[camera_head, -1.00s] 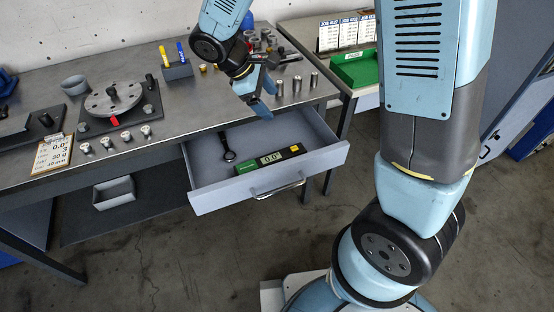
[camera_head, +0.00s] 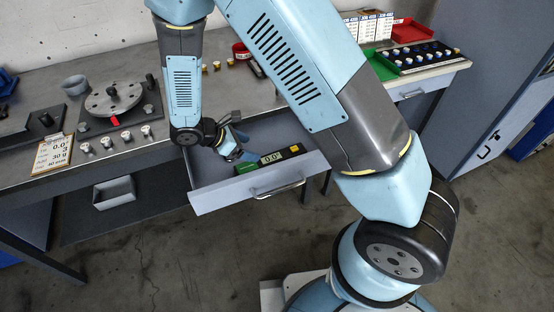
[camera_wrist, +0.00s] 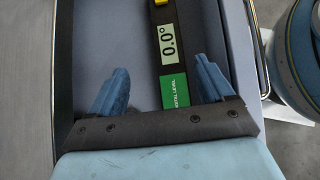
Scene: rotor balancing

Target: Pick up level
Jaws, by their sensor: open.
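The level (camera_head: 270,159) is a black bar with a green end, a yellow end and a display reading 0.0°. It lies in the open drawer (camera_head: 240,193) below the bench top. My gripper (camera_head: 237,152) is open, at the left end of the level, low over the drawer. In the wrist view the level (camera_wrist: 169,58) runs lengthwise away from me, its green end between the blue fingers of my gripper (camera_wrist: 160,85) and nearer the right finger. Both fingers look clear of it. The wrench seen earlier in the drawer is hidden behind my arm.
The bench (camera_head: 142,163) carries a rotor disc (camera_head: 113,98) on a dark plate, small weights and a job card (camera_head: 53,152). The drawer's front wall and handle (camera_head: 280,188) are close to my gripper. A green tray (camera_head: 381,68) stands at the right.

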